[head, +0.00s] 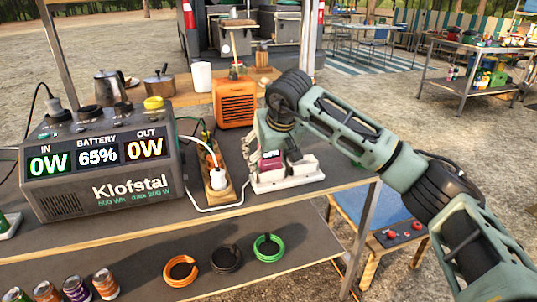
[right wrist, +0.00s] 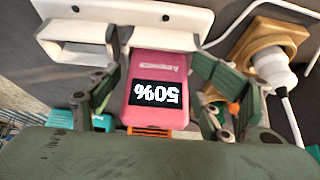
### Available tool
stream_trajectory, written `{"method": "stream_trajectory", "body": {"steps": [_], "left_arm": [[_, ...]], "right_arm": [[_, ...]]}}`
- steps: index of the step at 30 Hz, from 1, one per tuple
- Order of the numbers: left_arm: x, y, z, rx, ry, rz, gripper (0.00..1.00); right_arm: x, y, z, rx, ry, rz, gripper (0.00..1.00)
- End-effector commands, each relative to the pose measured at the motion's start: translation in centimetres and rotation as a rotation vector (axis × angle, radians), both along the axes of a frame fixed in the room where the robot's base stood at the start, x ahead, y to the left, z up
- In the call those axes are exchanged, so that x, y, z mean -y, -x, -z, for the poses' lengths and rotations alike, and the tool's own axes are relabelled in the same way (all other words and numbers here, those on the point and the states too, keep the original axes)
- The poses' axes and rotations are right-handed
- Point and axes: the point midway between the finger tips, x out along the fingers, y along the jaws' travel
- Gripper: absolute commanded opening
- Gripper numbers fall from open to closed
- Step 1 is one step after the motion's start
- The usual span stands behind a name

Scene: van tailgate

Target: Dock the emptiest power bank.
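A pink power bank (right wrist: 158,85) reads 50%, upside down in the right wrist view. It also shows in the head view (head: 270,161), at the white dock (head: 290,180) on the worktop. My right gripper (right wrist: 157,52) has one finger along each side of the bank, and the fingertips appear to press its edges. The bank's far end is at the dock's edge; I cannot tell whether it is seated. An empty slot (right wrist: 83,53) shows beside it. My left gripper is out of view.
A Klofstal power station (head: 100,170) reading 65% stands at left. A power strip (head: 213,180) with a white plug lies beside the dock, its cable looping in front. An orange box (head: 236,103) stands behind. The lower shelf holds coiled cables (head: 226,259) and several cans (head: 75,288).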

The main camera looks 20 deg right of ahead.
Motion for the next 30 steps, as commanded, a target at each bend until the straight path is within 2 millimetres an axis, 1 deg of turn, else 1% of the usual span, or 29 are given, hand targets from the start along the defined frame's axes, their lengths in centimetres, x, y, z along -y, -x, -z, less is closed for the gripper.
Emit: {"method": "stream_trajectory", "body": {"steps": [8, 11, 14, 16, 24, 27, 30], "left_arm": [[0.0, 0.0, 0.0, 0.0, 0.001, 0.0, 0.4], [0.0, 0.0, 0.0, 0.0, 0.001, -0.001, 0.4], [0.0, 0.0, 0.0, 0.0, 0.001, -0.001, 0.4], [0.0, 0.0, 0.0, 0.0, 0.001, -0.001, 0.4], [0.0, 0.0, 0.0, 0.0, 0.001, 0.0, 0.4], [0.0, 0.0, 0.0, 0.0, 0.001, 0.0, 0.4], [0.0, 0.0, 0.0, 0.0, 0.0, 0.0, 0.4]], "right_arm": [[0.1, 0.0, -0.1, 0.002, 0.0, 0.002, 0.7], [0.1, 0.0, -0.5, 0.005, -0.001, 0.002, 0.7], [0.0, 0.5, -1.5, 0.01, -0.002, 0.0, 0.7], [0.1, 1.1, -2.6, 0.01, -0.001, 0.001, 0.7], [0.2, 4.0, -7.6, 0.008, 0.0, 0.001, 0.7], [0.2, 4.9, -9.0, 0.006, 0.0, 0.001, 0.7], [0.2, 5.5, -9.9, 0.004, -0.001, 0.001, 0.7]]}}
